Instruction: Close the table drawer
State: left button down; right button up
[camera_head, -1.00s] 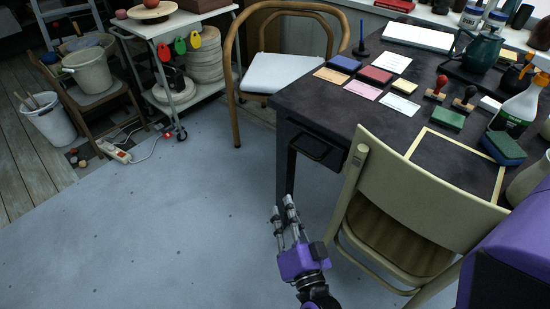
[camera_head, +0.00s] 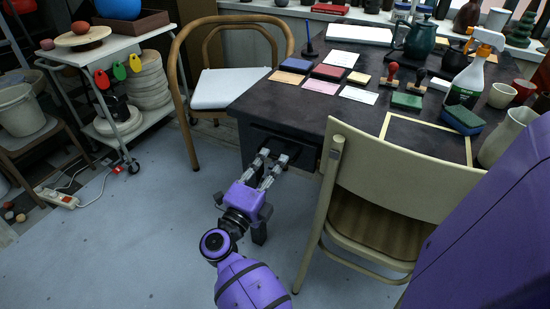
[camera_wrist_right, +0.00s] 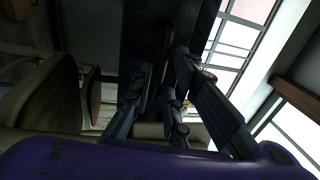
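The dark table (camera_head: 300,110) stands right of centre in the head view. Its black drawer (camera_head: 307,152) is under the front left part of the top, partly hidden by my right gripper; how far it stands out is hard to tell. My right gripper (camera_head: 271,154) is at the drawer front, with its two grey fingers apart and pointing at it. Whether they touch it cannot be told. In the right wrist view, the fingers (camera_wrist_right: 160,92) are spread below a dark surface, with nothing clearly between them. My left gripper is not in view.
A beige chair (camera_head: 395,180) stands close right of the drawer. A wooden armchair (camera_head: 190,100) is at the table's left. A white trolley (camera_head: 80,52) and a power strip (camera_head: 57,198) are farther left. Pads, stamps and a spray bottle (camera_head: 467,82) are on the table.

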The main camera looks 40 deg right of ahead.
jog(key=shift+x, duration=1.3)
grip_shut()
